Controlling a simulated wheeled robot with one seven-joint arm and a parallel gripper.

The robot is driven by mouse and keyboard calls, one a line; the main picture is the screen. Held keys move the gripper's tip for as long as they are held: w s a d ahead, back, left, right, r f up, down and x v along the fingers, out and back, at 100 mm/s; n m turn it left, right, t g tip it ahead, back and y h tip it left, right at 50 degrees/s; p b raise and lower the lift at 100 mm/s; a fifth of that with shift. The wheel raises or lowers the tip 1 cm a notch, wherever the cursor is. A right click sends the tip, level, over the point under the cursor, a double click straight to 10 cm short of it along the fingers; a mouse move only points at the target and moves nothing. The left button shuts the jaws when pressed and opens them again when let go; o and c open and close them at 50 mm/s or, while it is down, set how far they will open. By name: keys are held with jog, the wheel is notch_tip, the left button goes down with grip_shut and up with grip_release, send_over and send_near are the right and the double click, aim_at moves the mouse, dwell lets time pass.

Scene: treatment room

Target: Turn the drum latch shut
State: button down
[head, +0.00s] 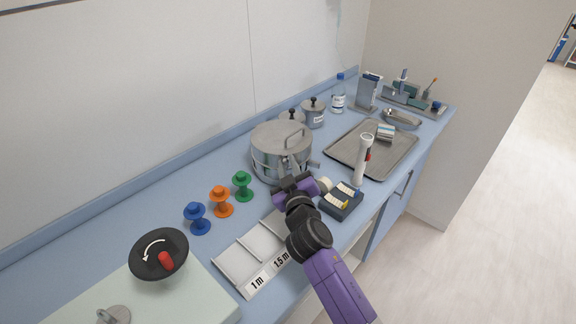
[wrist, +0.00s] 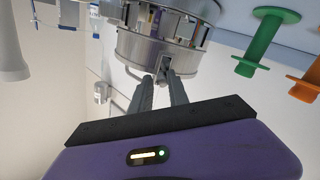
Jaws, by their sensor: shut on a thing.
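The drum (head: 270,140) is a round steel container with a lid and a top handle, standing on the blue counter. My gripper (head: 288,168) is at its front side, fingers pointing at the drum wall. In the wrist view the drum (wrist: 140,48) fills the top middle, with openings or reflections in its side band. The two grey fingers (wrist: 164,80) reach the drum side and are shut on the small latch (wrist: 165,63). The latch is mostly hidden by the fingers, so its exact angle is hard to tell.
Blue, orange (head: 222,202) and green (head: 243,185) spool-like pieces stand left of the drum. A white torch (head: 362,160) and a dark box (head: 341,203) are close to its right. A metal tray (head: 345,148) lies behind them.

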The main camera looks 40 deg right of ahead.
jog(key=c, duration=1.4)
grip_release()
jog(key=shift+w+a, duration=0.15)
jog(key=b+v, duration=0.2)
jog(key=v, duration=0.5)
jog(key=shift+s+a, duration=0.2)
jog(key=shift+s, duration=0.15)
